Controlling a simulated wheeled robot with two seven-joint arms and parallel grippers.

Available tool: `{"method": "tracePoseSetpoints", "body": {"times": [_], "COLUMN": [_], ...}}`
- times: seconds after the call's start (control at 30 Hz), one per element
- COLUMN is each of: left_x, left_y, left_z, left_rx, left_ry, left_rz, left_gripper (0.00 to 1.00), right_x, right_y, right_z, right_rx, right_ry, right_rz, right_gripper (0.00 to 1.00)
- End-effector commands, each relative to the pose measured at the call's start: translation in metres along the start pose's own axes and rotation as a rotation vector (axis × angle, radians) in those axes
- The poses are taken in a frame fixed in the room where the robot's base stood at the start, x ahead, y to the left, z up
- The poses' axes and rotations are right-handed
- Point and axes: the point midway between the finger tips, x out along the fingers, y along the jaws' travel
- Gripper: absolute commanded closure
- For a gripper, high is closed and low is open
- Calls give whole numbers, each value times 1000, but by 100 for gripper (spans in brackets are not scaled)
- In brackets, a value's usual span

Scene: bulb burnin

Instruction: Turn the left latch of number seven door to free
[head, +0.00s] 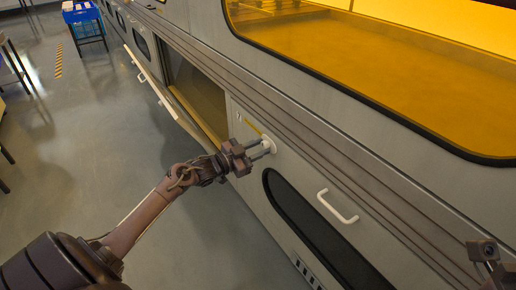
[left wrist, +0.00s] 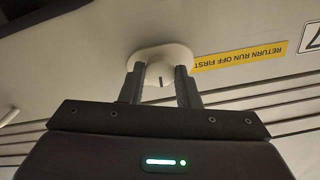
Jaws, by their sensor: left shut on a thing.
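The left latch (head: 271,145) is a white knob on a round white base at the upper left corner of a grey door (head: 290,172). In the left wrist view the latch (left wrist: 163,54) sits between the two fingers, with a short dark mark on its knob. My left gripper (head: 266,149) is shut on the latch; it also shows in the left wrist view (left wrist: 160,86). A plate with part of a seven (left wrist: 312,38) shows at the right edge there. My right arm (head: 486,254) shows only in part at the lower right of the head view.
A yellow label (left wrist: 240,59) reading "RETURN RUN OFF FIRST" is beside the latch. The door has a dark window (head: 315,228) and a white handle (head: 338,207). The adjoining door (head: 150,78) hangs open. An amber window (head: 370,65) is above. Floor (head: 120,130) is clear.

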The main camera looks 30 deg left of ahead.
Motion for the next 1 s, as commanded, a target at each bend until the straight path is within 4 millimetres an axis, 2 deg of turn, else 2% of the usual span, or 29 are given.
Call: {"method": "tracePoseSetpoints", "body": {"times": [1.0], "left_x": [0], "left_y": [0], "left_z": [0], "left_rx": [923], "left_ry": [0], "left_rz": [4], "left_gripper": [100], "right_x": [3], "right_y": [1], "right_z": [1], "right_rx": [3], "right_ry": [-21], "right_rz": [11], "right_gripper": [64]}}
